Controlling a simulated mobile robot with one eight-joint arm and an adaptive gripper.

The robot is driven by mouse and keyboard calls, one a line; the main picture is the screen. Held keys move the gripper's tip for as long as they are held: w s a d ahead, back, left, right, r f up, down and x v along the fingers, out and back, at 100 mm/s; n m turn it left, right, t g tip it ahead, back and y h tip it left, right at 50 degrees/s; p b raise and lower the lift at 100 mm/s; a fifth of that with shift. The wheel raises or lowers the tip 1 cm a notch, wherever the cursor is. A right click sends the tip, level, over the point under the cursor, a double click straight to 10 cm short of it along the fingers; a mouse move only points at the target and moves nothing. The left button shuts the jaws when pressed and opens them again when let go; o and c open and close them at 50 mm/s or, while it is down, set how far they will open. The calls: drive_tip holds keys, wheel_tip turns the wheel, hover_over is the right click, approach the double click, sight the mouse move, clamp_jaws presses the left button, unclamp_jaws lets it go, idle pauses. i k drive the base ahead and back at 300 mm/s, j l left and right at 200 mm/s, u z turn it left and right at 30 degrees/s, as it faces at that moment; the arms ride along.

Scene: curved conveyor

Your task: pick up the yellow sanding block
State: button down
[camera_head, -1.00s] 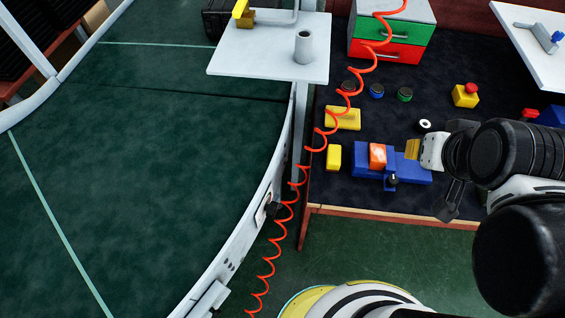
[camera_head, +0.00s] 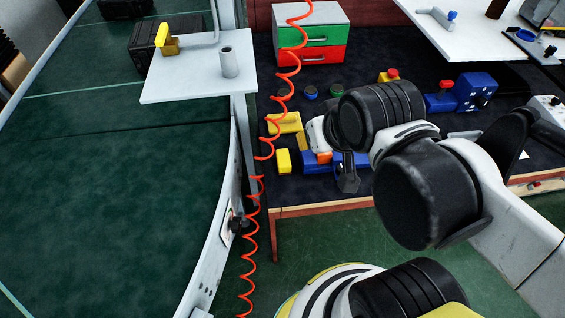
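Two yellow objects lie near the left edge of the dark workbench: a small upright yellow block (camera_head: 284,161) and, behind it, a wider, flatter yellow piece (camera_head: 285,123). I cannot tell for sure which is the sanding block. My gripper (camera_head: 347,180) hangs over the bench to the right of both, apart from them, with its dark fingers in front of a blue fixture (camera_head: 318,165). My arm covers much of that fixture and its orange part. Whether the fingers are open or shut does not show clearly.
A red coiled hose (camera_head: 264,148) hangs just left of the yellow objects. A grey shelf (camera_head: 190,88) stands over the conveyor (camera_head: 110,190) at left. A green-and-red drawer box (camera_head: 312,45) stands at the back, with round buttons in front of it.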

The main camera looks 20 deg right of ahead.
sight(282, 157)
drive_tip(key=i+j+z, duration=0.1)
drive_tip(key=z, duration=0.35)
drive_tip(key=j+z, duration=0.2)
drive_tip(key=z, duration=0.3)
drive_tip(key=j+z, duration=0.2)
drive_tip(key=z, duration=0.25)
